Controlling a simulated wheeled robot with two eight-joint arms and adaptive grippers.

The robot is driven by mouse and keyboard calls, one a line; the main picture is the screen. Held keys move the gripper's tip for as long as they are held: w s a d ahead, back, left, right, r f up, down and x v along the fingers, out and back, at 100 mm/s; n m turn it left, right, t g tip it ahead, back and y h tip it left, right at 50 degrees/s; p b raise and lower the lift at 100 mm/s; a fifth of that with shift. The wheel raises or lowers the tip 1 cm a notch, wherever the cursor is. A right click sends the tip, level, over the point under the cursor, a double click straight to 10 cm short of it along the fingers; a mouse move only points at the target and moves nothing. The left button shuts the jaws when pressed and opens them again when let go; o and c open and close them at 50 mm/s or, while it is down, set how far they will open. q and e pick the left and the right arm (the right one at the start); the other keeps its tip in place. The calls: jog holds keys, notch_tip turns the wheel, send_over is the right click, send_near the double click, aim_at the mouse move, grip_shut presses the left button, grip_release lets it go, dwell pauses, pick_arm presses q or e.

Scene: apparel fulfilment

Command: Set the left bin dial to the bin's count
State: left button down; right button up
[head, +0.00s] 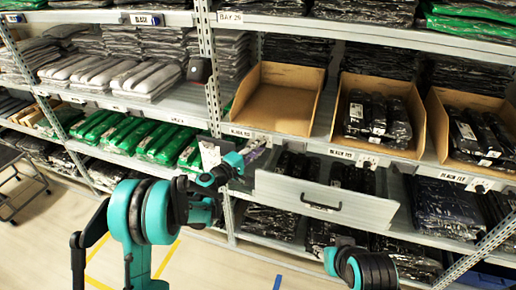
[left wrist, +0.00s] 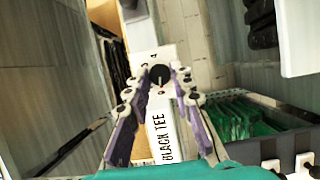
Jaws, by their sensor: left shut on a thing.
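The left bin (head: 278,98) is an open cardboard bin on the shelf, and its visible inside looks empty. Its dial (left wrist: 159,75) is a round black knob on a white plate with a small red mark just below it. A "BLACK TEE" label (left wrist: 172,138) is beside the plate. My left gripper (left wrist: 162,72) is closed around the dial, one fingertip on each side. In the head view the left gripper (head: 243,163) is at the shelf edge below the left bin, and it hides the dial there. The exact dial setting is too small to read. My right gripper is not in view.
Two more cardboard bins, middle (head: 345,128) and right (head: 440,140), hold black bagged garments. A grey drawer (head: 330,203) with a dark handle sticks out below, right of my left gripper. Green bagged garments (head: 150,137) lie on the shelf to the left.

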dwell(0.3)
pick_arm(q)
jog(key=c, duration=1.3)
grip_release()
jog(key=v, duration=1.2)
